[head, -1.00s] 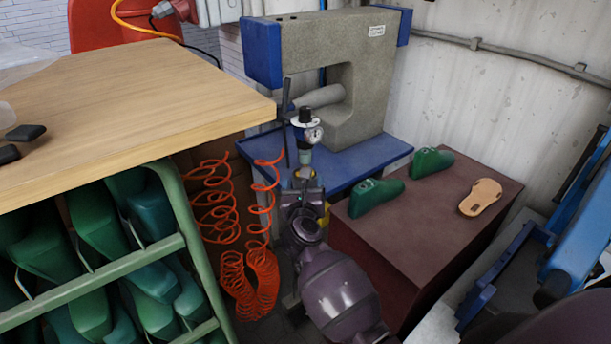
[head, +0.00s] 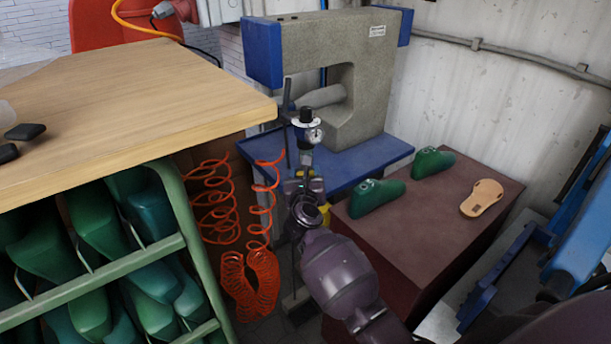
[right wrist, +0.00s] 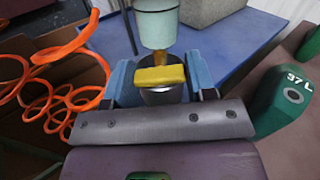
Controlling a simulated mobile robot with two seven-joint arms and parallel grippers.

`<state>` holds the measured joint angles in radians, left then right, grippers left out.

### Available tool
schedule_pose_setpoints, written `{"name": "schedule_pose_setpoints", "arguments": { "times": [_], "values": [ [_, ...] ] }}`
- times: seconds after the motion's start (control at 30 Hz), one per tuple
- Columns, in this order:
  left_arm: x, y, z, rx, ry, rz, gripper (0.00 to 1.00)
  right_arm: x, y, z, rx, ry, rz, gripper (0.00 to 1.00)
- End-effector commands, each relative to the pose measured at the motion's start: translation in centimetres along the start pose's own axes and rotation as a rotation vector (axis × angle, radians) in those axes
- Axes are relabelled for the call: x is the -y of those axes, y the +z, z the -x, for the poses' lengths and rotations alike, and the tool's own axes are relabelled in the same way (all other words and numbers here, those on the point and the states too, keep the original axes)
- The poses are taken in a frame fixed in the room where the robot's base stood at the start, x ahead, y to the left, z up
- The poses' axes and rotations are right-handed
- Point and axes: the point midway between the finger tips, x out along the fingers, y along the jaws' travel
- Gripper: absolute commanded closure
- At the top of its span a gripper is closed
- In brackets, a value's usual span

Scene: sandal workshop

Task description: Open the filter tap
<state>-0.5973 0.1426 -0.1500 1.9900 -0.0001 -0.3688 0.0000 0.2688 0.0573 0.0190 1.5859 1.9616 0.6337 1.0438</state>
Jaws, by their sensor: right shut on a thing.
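The filter unit (head: 308,132) with a black knob and round gauge stands in front of the grey press in the head view. Its pale lower bowl (right wrist: 156,22) hangs at the top of the right wrist view. Below the bowl is the tap's yellow handle (right wrist: 159,76), lying crosswise over a round metal part. My right gripper (right wrist: 162,82) has its blue fingers on both sides of the handle and is shut on it. In the head view my right gripper (head: 304,186) is directly below the filter and hides the tap. My left gripper is not in view.
Coiled orange hoses (head: 250,275) hang left of my right arm. A wooden table (head: 120,100) and a green rack of lasts are further left. The grey press (head: 365,95) stands on a blue table behind. A brown box (head: 430,225) with green lasts and a sole is at right.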

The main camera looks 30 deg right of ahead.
Motion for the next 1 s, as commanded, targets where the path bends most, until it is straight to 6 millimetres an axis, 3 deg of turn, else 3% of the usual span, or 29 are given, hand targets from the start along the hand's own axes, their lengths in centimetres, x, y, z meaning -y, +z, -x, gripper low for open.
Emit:
{"name": "schedule_pose_setpoints", "arguments": {
  "times": [0.4, 0.67, 0.7, 0.8, 0.87, 1.0],
  "values": [
    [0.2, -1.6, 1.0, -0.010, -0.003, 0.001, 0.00, 0.0, 0.3, 0.0, -0.001, -0.001, 0.115, 0.73],
    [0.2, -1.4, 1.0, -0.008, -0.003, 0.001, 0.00, 0.0, 0.0, 0.0, 0.000, 0.000, 0.125, 0.73],
    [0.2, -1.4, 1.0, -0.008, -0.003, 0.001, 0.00, 0.0, 0.0, 0.0, 0.000, 0.000, 0.125, 0.46],
    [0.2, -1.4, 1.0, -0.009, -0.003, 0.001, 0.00, 0.0, 0.0, 0.0, 0.000, 0.000, 0.125, 0.31],
    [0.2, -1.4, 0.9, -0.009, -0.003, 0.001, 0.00, 0.0, 0.0, 0.0, 0.000, 0.000, 0.125, 0.23],
    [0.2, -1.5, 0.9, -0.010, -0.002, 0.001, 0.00, 0.0, 0.0, 0.0, 0.000, 0.000, 0.125, 0.23]
  ]
}}
